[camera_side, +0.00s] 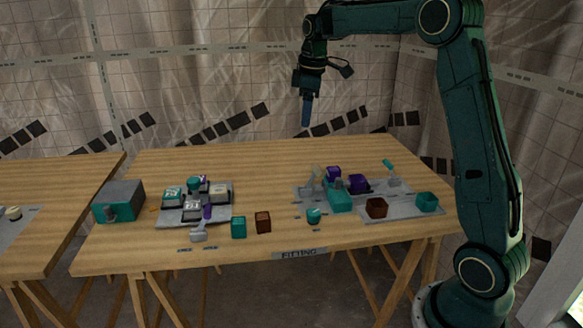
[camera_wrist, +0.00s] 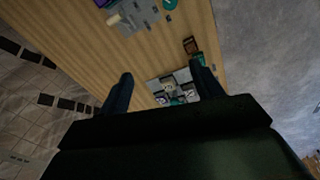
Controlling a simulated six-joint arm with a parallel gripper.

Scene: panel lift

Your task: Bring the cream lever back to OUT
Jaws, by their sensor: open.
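My gripper (camera_side: 306,122) hangs high above the back of the wooden table, pointing down and empty. In the wrist view the two dark fingers of my gripper (camera_wrist: 163,78) are spread apart. A pale, cream-looking lever (camera_side: 315,174) stands at the left part of the right-hand grey panel (camera_side: 309,209), beside purple and teal blocks. It seems to be the pale handle in the wrist view (camera_wrist: 115,19), near the top edge. My gripper is well above it and apart from it. The OUT marking is too small to read, so the lever's setting cannot be told.
A teal-handled lever (camera_side: 388,166) stands on the same panel. A left grey panel (camera_side: 165,218) carries several blocks, with a grey lever (camera_side: 199,232) in front. A grey-teal box (camera_side: 119,202) is at the left. Brown (camera_side: 263,222) and teal blocks sit near the front edge. The table's back is clear.

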